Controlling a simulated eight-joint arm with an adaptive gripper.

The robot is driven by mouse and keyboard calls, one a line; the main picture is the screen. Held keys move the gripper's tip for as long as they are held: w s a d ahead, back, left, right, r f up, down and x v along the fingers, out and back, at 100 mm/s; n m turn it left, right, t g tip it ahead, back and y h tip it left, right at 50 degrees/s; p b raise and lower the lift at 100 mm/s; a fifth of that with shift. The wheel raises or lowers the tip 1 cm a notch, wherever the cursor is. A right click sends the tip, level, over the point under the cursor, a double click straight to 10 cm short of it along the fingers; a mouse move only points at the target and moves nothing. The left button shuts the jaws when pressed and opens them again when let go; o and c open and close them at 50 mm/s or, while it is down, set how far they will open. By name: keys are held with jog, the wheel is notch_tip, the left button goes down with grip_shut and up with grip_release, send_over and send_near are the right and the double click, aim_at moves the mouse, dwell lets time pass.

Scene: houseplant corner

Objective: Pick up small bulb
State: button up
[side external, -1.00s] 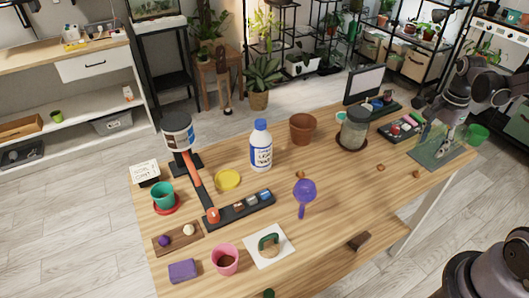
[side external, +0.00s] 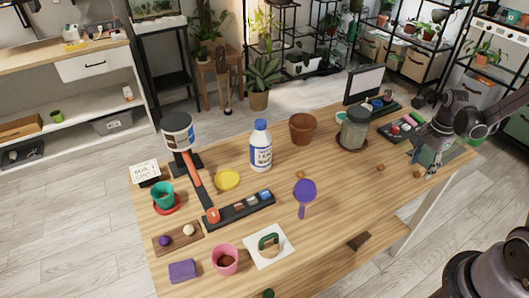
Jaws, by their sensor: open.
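Small brown, bulb-like lumps lie apart on the wooden table: one near the middle (side external: 300,174), one to the right (side external: 383,167) and one near the right front edge (side external: 417,174). They are too small here to tell which is the small bulb. A purple ball (side external: 165,240) and a white ball (side external: 188,229) sit on a brown wooden board at the left. My gripper (side external: 430,168) is open and low at the table's right end, just right of the right-hand lump. I cannot tell whether its fingertips touch the table.
A dark green mat (side external: 456,155) lies partly hidden behind my gripper. A tray of coloured pieces (side external: 401,127), a glass jar (side external: 355,128) and a terracotta pot (side external: 302,128) stand behind. A purple scoop (side external: 304,190) lies mid-table. The table's right front area is mostly clear.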

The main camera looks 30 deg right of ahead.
jog(key=shift+f, duration=1.2)
jog(key=c, duration=0.8)
jog(key=shift+c, duration=0.2)
jog(key=shift+r, duration=0.2)
jog(key=shift+r, duration=0.65)
notch_tip(320, 180, up, 2)
jog(key=shift+r, duration=0.25)
jog(key=s+d+r, duration=0.4)
jog(key=s+r, duration=0.3)
jog(key=s, duration=0.3)
jog(key=shift+s+d, duration=0.2)
jog(key=shift+s, duration=0.2)
